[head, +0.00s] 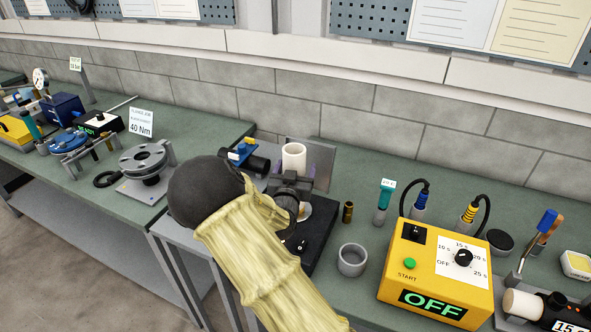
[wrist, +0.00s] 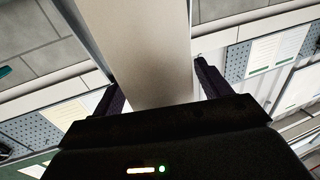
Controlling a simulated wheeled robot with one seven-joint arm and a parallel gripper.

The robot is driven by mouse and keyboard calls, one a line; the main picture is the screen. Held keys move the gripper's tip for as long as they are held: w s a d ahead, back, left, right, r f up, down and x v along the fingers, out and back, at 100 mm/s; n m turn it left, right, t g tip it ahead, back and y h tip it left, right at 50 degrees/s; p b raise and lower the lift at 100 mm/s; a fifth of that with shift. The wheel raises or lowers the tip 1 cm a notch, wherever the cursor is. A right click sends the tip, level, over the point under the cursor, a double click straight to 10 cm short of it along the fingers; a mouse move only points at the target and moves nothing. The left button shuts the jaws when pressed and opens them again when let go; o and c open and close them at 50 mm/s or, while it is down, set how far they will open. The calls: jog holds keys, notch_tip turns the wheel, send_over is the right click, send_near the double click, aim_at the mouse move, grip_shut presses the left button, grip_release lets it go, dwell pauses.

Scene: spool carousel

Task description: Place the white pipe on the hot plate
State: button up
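The white pipe (head: 293,157) stands about upright near the middle of the head view, its hollow top end facing up. My gripper (head: 290,183) is around it, one dark finger on each side. In the wrist view the pipe (wrist: 140,50) fills the space between the fingers (wrist: 158,90), which look closed on it. My gripper hides the pipe's middle. A pale patch shows low by the gripper, over a black base (head: 318,235); I cannot tell if it is the pipe's lower end. A grey upright plate (head: 320,158) behind the pipe may be the hot plate.
A grey cup (head: 352,260), a small dark brass-coloured cylinder (head: 347,212) and a yellow control box (head: 436,270) reading OFF are to the right. A blue-topped device (head: 243,152) is close on the left, with a flange (head: 147,160) farther left. A block wall stands behind.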

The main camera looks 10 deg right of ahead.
jog(key=shift+r, duration=0.15)
jog(key=b+v, duration=0.2)
jog(key=v, duration=1)
jog(key=shift+b, duration=0.35)
jog(key=f+g+y, duration=0.1)
jog(key=d+f+g, duration=0.1)
jog(key=f+g, duration=0.1)
jog(key=s+d+f+g+y, duration=0.1)
jog(key=f, duration=0.1)
jog(key=shift+s+d+f+y, duration=0.1)
jog(key=shift+d+f+y, duration=0.05)
jog(key=shift+y, duration=0.15)
jog(key=s+f+g+y, duration=0.2)
jog(key=s+g, duration=0.1)
jog(key=shift+n, duration=0.3)
jog(key=s+d+r+n+g+y, duration=0.2)
jog(key=s+n+g, duration=0.2)
jog(key=s, duration=1.1)
jog(key=g, duration=0.3)
